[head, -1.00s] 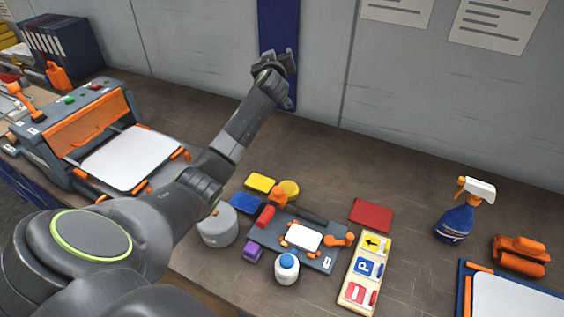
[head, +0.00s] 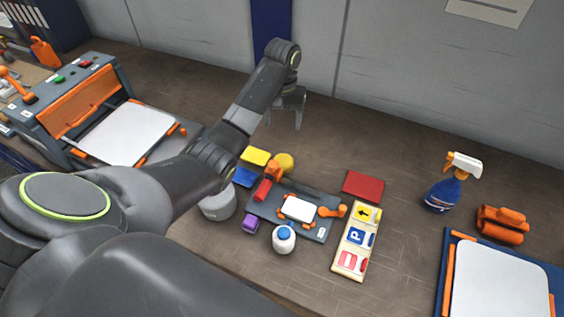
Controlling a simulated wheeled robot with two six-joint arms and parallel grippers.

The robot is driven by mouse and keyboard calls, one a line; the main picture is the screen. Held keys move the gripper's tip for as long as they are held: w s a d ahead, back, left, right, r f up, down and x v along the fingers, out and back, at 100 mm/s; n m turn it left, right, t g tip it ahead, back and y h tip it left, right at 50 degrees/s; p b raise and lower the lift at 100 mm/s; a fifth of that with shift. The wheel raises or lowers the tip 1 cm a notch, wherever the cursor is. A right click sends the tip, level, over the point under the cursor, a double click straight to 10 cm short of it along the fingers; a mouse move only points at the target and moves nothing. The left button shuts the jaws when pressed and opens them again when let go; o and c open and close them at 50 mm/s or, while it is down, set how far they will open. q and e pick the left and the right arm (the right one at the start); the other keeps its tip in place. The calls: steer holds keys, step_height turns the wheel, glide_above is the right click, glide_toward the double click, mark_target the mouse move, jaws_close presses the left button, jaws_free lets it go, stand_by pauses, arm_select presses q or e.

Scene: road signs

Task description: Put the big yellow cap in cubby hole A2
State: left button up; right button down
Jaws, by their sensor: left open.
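A round yellow piece (head: 285,162), which looks like the big yellow cap, lies on the bench next to a flat yellow block (head: 255,156), behind the grey fixture. My left gripper (head: 286,124) is open and empty, its fingers pointing down above the bench, behind the round yellow piece and apart from it. My right gripper is out of view. No cubby holes labelled A2 can be seen in this view.
Around the grey fixture (head: 324,229) lie a blue block (head: 245,177), a red block (head: 363,186), a purple block (head: 250,224), a white bottle (head: 284,240) and a sign board (head: 342,259). A spray bottle (head: 442,195) stands right. The bench's back middle is clear.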

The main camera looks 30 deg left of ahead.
arm_select(q)
steer(key=b, duration=1.1)
glide_above(283, 160)
step_height(283, 160, down, 12)
steer(key=shift+s+r, duration=0.1)
steer(key=shift+s, duration=0.05)
steer(key=shift+w+f+p, duration=0.2)
steer(key=shift+f+p, duration=0.1)
steer(key=shift+f, duration=2.3)
steer(key=shift+c, duration=0.4)
